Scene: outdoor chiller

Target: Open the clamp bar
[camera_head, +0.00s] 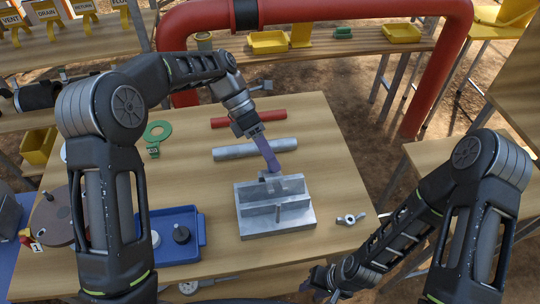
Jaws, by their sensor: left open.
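A grey metal clamp block (251,222) sits on the wooden table, right of its middle. A metal clamp bar (290,207) lies across its top, with a small upright pin near its middle. My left gripper (270,168) reaches down from the upper left with its purple fingers over the block's back edge. The fingers overlap in this view; they are open, and whether they touch the block is unclear. My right gripper (318,284) is low at the table's front edge, away from the block, and its fingers are hard to make out.
A silver rod (240,151) and a red rod (235,121) lie behind the block. A wing nut (350,219) lies to its right. A blue tray (196,222) with small parts stands to its left. A red pipe (340,10) arches behind the table.

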